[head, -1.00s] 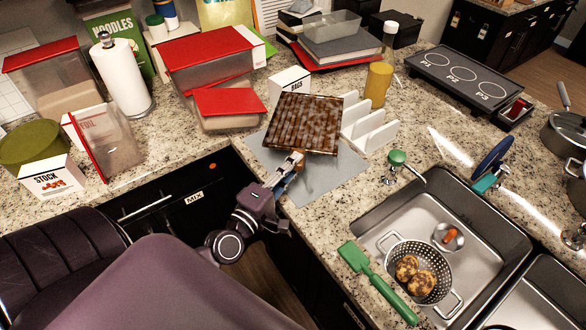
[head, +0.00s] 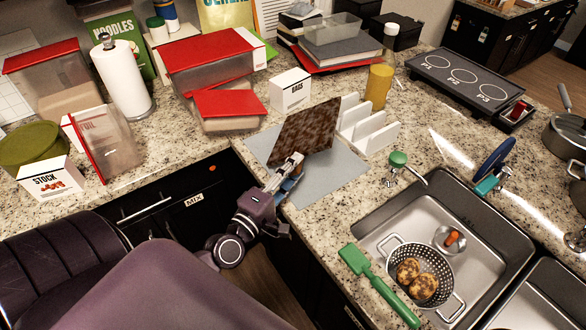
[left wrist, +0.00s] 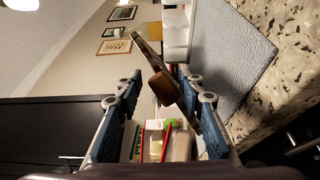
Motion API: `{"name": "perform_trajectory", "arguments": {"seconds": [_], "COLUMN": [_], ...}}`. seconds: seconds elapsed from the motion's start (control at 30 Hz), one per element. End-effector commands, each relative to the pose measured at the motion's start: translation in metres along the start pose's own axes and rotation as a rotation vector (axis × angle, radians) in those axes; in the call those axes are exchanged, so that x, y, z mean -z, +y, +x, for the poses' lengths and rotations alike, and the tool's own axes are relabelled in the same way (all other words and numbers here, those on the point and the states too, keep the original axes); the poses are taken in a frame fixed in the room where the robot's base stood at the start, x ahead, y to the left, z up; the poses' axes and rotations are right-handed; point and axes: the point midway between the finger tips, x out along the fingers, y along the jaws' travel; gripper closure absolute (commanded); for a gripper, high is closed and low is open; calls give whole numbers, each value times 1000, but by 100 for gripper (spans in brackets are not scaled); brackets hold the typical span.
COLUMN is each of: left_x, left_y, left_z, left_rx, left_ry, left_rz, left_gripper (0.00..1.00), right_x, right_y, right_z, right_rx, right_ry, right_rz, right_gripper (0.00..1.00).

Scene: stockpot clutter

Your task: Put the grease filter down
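The grease filter (head: 307,132) is a brown, stained square panel. In the head view it stands steeply tilted over the grey mat (head: 342,178), in front of the white rack. In the left wrist view the filter (left wrist: 146,48) shows nearly edge-on, with a brown block-like handle (left wrist: 164,88) on its face. My left gripper (head: 290,168) is at the filter's near lower edge. Its two blue-padded fingers are wide apart in the left wrist view, with the handle beyond and between their tips. The filter looks close to one finger; I cannot tell whether they touch. My right gripper is not in view.
A white slotted rack (head: 368,128) stands behind the mat. A bags box (head: 290,92) and red-lidded containers (head: 228,108) stand at the back. The sink (head: 420,205), holding a colander (head: 436,262), lies to the right. The mat's right part is bare.

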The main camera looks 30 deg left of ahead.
Motion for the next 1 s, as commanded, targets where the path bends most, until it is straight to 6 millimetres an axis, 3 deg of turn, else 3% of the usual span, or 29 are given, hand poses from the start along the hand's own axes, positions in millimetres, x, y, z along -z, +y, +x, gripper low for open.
{"name": "perform_trajectory", "arguments": {"seconds": [0.23,0.33,0.7,1.0], "left_x": [0,0,0,0], "left_y": [15,6,5,7], "left_z": [0,-16,-75,-110], "left_rx": [-2,2,3,2], "left_ry": [1,0,-1,-1], "left_rz": [-1,1,1,1], "left_gripper": [65,65,65,65], "right_x": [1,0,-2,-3], "right_y": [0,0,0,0], "right_z": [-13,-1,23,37], "right_rx": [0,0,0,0], "right_ry": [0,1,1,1], "right_rz": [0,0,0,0], "right_gripper": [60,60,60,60]}}
